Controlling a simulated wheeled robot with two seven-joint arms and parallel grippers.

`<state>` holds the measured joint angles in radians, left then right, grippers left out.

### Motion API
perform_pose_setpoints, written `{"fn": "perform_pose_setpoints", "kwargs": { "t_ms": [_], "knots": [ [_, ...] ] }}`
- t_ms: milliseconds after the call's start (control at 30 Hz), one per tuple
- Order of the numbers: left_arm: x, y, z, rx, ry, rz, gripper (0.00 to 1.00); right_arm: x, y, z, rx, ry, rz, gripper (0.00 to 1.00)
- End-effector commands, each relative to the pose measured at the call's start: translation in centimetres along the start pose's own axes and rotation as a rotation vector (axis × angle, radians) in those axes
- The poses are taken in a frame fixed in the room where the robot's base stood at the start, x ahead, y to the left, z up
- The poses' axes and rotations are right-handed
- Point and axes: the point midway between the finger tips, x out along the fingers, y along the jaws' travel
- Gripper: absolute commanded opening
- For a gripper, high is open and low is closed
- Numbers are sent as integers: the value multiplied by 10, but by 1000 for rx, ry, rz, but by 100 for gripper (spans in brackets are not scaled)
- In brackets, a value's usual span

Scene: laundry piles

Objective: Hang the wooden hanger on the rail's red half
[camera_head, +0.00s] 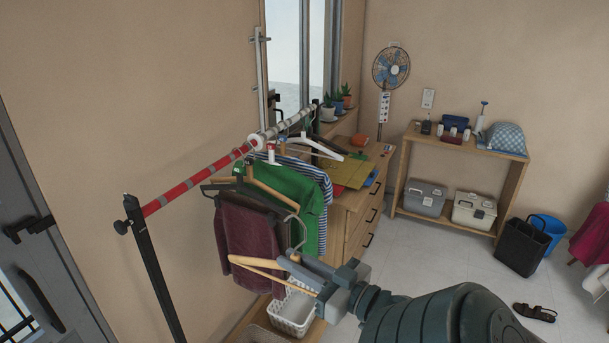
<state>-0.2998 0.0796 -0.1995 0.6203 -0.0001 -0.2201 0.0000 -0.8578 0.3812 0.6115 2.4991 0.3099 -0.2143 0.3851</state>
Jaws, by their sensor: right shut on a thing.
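The wooden hanger (258,264) is in my right gripper (308,276), in front of the hung clothes. Its metal hook (297,230) points up, below the level of the rail and apart from it. The gripper is shut on the hanger's right part. The rail's red half (190,183) is the near left part, with grey bands on it. The other half (294,119) is pale and runs back toward the window. My left gripper is out of view.
A maroon garment (247,238), a green garment (292,192) and several hangers hang around the rail's middle. The red half's left stretch is bare, up to the black post (151,265). A white basket (293,312) stands below my gripper. A wooden dresser (352,219) stands behind the clothes.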

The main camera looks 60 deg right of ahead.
Motion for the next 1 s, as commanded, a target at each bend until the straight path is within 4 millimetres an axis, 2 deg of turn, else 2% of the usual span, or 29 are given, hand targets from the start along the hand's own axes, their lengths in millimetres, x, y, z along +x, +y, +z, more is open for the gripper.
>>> {"fn": "perform_pose_setpoints", "kwargs": {
  "t_ms": [1000],
  "knots": [
    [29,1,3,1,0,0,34,75,-14,1,0,3,-1,0]
  ]
}}
